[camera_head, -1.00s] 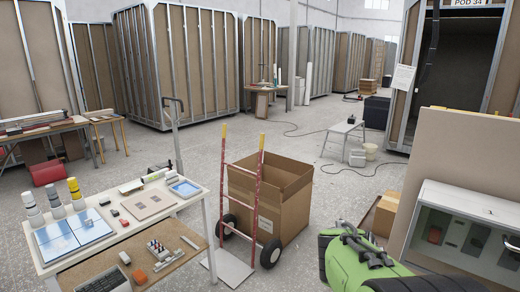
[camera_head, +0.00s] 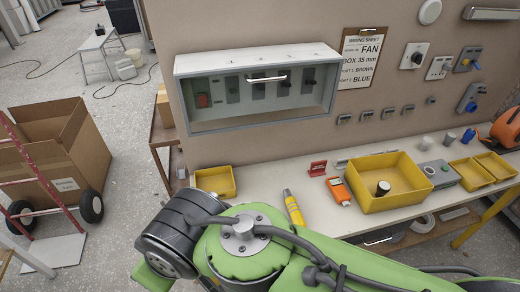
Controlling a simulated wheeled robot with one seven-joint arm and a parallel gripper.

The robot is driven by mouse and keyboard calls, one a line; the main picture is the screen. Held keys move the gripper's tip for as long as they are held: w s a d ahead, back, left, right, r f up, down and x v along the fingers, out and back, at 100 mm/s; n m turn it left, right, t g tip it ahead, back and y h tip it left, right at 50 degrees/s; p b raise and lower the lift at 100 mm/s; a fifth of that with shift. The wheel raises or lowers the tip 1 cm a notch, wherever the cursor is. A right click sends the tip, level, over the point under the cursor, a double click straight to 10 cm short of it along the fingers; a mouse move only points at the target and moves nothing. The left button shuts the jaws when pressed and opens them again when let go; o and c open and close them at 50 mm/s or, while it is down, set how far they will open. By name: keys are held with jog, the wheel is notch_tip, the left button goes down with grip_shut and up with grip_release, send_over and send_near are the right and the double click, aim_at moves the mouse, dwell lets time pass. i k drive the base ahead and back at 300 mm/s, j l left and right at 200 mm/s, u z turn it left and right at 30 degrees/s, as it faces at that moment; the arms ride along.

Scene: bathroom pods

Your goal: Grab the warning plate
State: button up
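A small red plate with a pale marking (camera_head: 317,168) stands on the white workbench, left of an orange handheld device (camera_head: 338,191) and behind a yellow-and-grey tool (camera_head: 293,207). It looks like the warning plate, but its lettering is too small to read. It seems slightly tilted back, and nothing covers it. My green and black arm fills the lower middle of the view, in front of the bench. My gripper is not in view, so its opening and anything in it cannot be seen.
A large yellow bin (camera_head: 390,202) stands right of the device, a smaller yellow bin (camera_head: 215,181) at the bench's left end. A glass-fronted wall cabinet (camera_head: 255,88) overhangs the bench's left part. A cardboard box (camera_head: 52,150) and red hand truck (camera_head: 42,195) stand on the floor at left.

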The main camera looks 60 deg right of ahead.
aim_at(317, 168)
jog(key=z, duration=2.85)
jog(key=i+l+u, duration=0.1)
jog(key=u, duration=0.3)
jog(key=l+u, duration=0.45)
jog(key=i+l+u, duration=0.1)
jog(key=u, duration=0.3)
jog(key=l+u, duration=0.3)
jog(key=u, duration=0.15)
